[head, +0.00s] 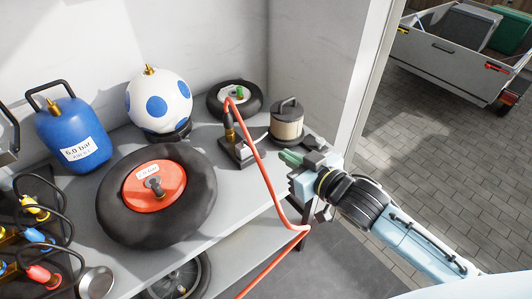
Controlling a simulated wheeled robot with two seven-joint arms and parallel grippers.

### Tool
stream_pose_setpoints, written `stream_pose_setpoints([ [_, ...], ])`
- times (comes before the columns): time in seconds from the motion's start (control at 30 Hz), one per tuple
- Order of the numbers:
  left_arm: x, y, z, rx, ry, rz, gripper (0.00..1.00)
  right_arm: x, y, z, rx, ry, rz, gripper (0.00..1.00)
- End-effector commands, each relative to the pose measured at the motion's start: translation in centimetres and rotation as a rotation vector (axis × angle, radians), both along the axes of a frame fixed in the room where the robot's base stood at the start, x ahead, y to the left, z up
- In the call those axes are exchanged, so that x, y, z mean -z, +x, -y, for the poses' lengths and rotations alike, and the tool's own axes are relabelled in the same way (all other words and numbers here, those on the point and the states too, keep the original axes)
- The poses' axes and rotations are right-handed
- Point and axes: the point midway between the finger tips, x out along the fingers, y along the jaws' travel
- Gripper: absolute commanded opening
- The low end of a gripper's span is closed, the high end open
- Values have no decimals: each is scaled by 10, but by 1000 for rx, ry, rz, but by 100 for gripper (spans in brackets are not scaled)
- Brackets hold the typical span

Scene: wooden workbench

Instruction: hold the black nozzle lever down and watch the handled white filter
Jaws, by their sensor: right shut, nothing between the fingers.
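A dark nozzle (229,127) stands upright on a black base block (233,155) near the right part of the bench, with an orange-red hose looping from its top. Its black lever is too small to pick out clearly. My left gripper is out of view.
A large black tyre with a red hub (154,187) lies on the bench, with a blue tank (72,138) and blue-spotted ball (159,101) behind. The hose (270,185) hangs over the front edge beside my right gripper. Coloured connectors (38,238) crowd the left.

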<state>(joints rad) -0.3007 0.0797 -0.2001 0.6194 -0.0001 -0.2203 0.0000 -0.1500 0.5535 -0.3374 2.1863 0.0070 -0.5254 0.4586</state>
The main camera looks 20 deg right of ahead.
Motion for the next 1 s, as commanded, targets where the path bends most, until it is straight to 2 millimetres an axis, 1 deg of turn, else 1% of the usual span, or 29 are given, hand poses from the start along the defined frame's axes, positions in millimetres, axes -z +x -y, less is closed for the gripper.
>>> stream_pose_setpoints([
  [0.4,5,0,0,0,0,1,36,18,72,-25,2,0,1,0],
  [0.5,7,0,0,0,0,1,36,24,86,-31,1,-1,-1,0],
  [0.53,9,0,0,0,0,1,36,33,83,-30,1,-2,-4,0],
  [0.6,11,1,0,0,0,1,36,44,83,-30,1,0,-3,0],
  [0.7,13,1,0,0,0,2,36,54,83,-29,1,-1,-2,0],
  [0.8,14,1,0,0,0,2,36,60,82,-30,1,-1,-1,0],
  [1.0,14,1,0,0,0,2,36,61,82,-30,0,0,0,0],
])
